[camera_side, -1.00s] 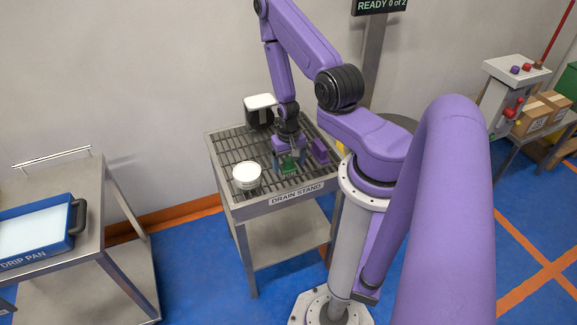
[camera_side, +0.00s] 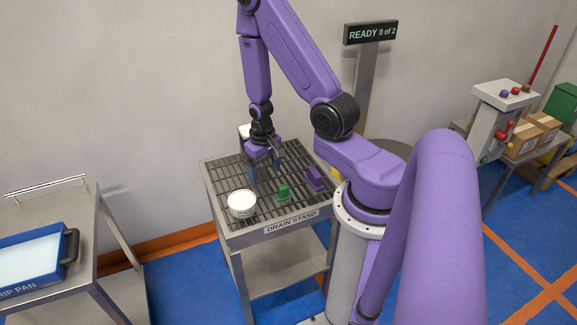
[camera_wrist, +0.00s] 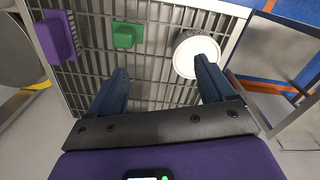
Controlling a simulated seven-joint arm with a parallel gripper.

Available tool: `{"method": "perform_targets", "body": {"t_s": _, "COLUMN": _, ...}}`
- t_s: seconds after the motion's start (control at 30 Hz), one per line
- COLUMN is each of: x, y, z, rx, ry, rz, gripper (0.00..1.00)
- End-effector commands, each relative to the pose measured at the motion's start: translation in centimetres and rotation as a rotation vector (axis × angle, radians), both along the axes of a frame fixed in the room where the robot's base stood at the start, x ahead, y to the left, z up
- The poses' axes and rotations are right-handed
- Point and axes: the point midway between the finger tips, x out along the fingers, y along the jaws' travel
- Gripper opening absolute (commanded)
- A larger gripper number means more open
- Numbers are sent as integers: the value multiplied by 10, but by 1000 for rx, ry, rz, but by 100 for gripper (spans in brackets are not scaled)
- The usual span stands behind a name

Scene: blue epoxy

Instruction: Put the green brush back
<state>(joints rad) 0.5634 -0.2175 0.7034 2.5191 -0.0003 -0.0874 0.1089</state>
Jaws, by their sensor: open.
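The green brush (camera_side: 283,192) sits on the slatted top of the drain stand (camera_side: 291,226), near its front edge. It also shows in the wrist view (camera_wrist: 127,35), beyond my fingers. My gripper (camera_side: 264,175) is above the grid, behind and to the left of the green brush, and apart from it. Its two blue fingers stand wide apart with nothing between them; they also show in the wrist view (camera_wrist: 160,85). Only the brush's blocky green part can be made out.
A black and white item is partly hidden behind my gripper. A blue drip pan (camera_side: 40,265) rests on the left table. A sign (camera_side: 371,33) reads READY 0 of 2.

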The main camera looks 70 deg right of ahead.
Motion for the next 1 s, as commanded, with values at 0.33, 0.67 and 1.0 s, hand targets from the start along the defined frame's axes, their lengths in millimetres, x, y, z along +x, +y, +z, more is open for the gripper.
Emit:
{"method": "perform_targets", "body": {"t_s": 0.33, "x": 19, "y": 78, "z": 66, "rx": -3, "ry": -15, "rz": 448, "gripper": 82}}
{"method": "perform_targets", "body": {"t_s": 0.67, "x": -18, "y": 152, "z": 127, "rx": 1, "ry": -22, "rz": 868, "gripper": 82}}
{"method": "perform_targets", "body": {"t_s": 1.0, "x": -96, "y": 195, "z": 185, "rx": 6, "ry": -30, "rz": 1295, "gripper": 82}}
